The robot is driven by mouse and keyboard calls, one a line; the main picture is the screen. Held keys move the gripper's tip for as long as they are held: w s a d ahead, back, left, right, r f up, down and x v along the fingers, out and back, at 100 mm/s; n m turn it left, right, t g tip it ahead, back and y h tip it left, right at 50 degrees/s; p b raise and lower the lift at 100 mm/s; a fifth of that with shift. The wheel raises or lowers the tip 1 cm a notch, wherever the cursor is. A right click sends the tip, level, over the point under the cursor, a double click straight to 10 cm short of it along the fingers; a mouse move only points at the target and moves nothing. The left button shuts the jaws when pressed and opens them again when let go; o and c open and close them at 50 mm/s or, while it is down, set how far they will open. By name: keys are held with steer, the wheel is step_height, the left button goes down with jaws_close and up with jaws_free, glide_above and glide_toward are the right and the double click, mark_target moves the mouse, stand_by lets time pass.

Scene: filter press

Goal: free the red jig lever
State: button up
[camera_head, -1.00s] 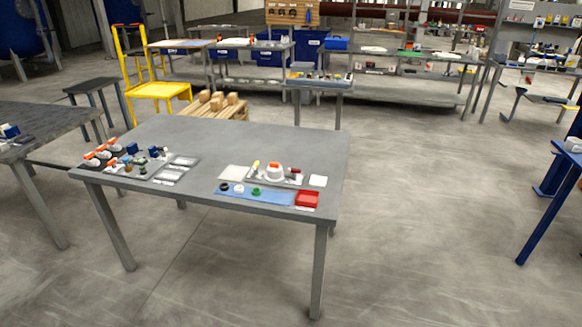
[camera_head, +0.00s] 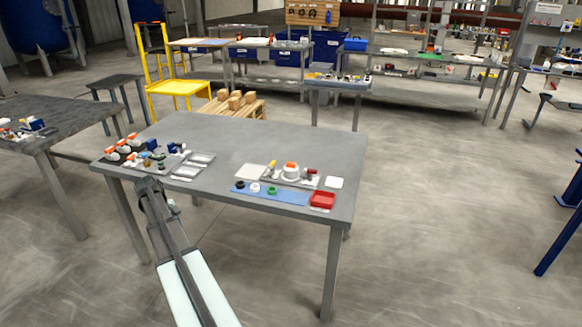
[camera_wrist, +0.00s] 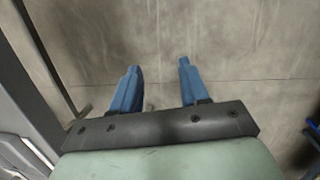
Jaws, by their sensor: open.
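On the grey table (camera_head: 230,145), a small fixture plate (camera_head: 268,180) holds a white round part with an orange top (camera_head: 291,171). A small red piece (camera_head: 311,172), probably the jig lever, stands at the plate's right end; its detail is too small to tell. A yellow-handled piece (camera_head: 272,166) is at the left end. In the wrist view my gripper (camera_wrist: 159,66) is open and empty, its two blue fingers apart over bare floor. In the head view my arm ends near the table's front left edge, well left of the fixture.
A blue mat (camera_head: 292,197) with small black, white and green rings lies in front of the fixture, beside a red tray (camera_head: 322,199). White pads flank the fixture. A cluster of orange-topped parts and grey trays (camera_head: 187,172) is at table left. The table's rear is bare.

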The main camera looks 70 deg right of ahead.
steer(key=shift+g, duration=0.8)
steer(key=s+d+r, duration=0.3)
steer(key=s+d, duration=0.1)
steer(key=d, duration=0.4)
steer(key=s+d+r, duration=0.4)
steer(key=s+d, duration=0.1)
steer(key=d, duration=0.3)
steer(key=s+d+r, duration=0.4)
steer(key=d, duration=0.5)
steer(key=shift+s, duration=0.35)
steer(key=s+d+r, duration=0.6)
steer(key=s+d, duration=0.4)
steer(key=g+y, duration=0.1)
glide_toward(308, 169)
steer(key=shift+m, duration=0.3)
steer(key=x, duration=0.8)
steer(key=shift+s+f, duration=0.15)
steer(key=shift+s, duration=0.3)
jaws_close()
